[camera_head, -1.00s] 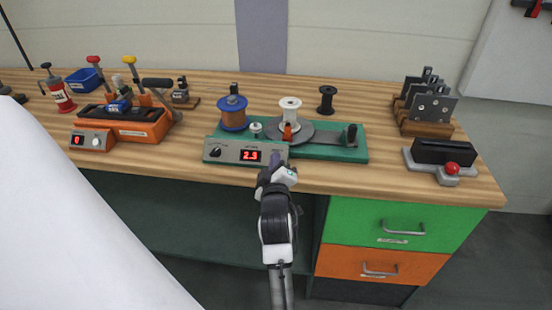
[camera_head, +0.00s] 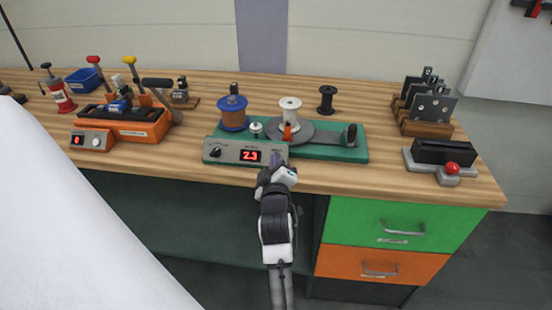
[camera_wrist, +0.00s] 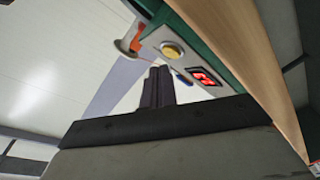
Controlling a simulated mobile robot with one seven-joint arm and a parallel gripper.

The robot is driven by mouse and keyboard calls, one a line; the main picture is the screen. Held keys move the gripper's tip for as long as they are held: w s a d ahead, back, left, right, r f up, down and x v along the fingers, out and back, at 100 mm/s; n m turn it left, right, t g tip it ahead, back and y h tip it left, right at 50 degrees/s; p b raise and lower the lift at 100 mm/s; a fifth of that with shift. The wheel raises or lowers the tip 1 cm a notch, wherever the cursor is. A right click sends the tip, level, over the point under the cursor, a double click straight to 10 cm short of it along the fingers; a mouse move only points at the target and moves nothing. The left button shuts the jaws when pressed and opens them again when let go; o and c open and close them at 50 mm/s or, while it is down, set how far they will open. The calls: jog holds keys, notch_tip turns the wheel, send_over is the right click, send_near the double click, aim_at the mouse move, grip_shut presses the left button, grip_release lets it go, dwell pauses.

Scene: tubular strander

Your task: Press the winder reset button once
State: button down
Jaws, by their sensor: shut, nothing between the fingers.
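In the wrist view, a round yellowish button (camera_wrist: 172,50) sits on the grey panel beside the red display (camera_wrist: 205,77). In the head view, my gripper (camera_head: 277,160) hides the panel's right end, where this button would be. My gripper also shows in the wrist view (camera_wrist: 157,72), shut and empty, its tips below and left of the button in the picture. Contact cannot be told.
A black spool (camera_head: 326,100) stands behind. An orange machine (camera_head: 130,124) is at the left, and a grey block with a red button (camera_head: 452,168) at the right.

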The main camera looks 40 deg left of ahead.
jog(key=shift+w+f, duration=0.1)
jog(key=shift+f, duration=0.05)
jog(key=shift+w+a+f, duration=0.15)
jog(key=shift+w, duration=0.05)
jog(key=shift+w+a+f, duration=0.15)
jog(key=shift+w+f, duration=0.05)
jog(key=shift+f, duration=0.1)
dwell(0.8)
jog(key=shift+r, duration=0.1)
jog(key=shift+s+d+r+p, duration=0.3)
jog(key=shift+s+d+r, duration=0.05)
jog(key=shift+s+r, duration=0.15)
jog(key=shift+s+d+r+p, duration=0.45)
jog(key=shift+s+r+p, duration=0.35)
jog(key=shift+r, duration=0.1)
jog(key=shift+s+d+r+p, duration=0.45)
jog(key=shift+s+r+p, duration=0.25)
jog(key=shift+r+p, duration=0.15)
